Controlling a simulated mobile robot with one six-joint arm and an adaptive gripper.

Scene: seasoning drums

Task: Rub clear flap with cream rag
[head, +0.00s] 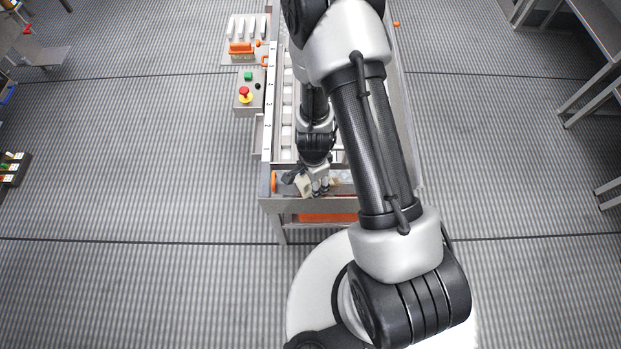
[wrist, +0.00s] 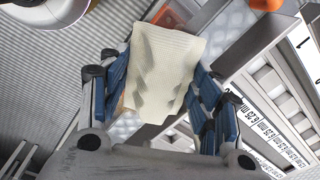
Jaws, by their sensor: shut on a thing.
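My gripper (head: 297,180) is at the near end of the long machine, low over its front edge. It is shut on the cream rag (head: 305,187). In the wrist view the rag (wrist: 165,70) hangs between the blue-padded fingers, creased and pale. A pale, see-through-looking panel (wrist: 228,40) shows beside and behind the rag; it may be the clear flap. The rag hides part of what lies behind it, and I cannot tell whether it touches the panel. In the head view my arm covers much of the machine.
A control box with a red stop button (head: 245,94) stands left of the machine. Behind it is a tray with an orange block (head: 240,48) and several white-handled items. A numbered scale (wrist: 270,135) runs along the machine. Grey benches (head: 592,75) stand far right.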

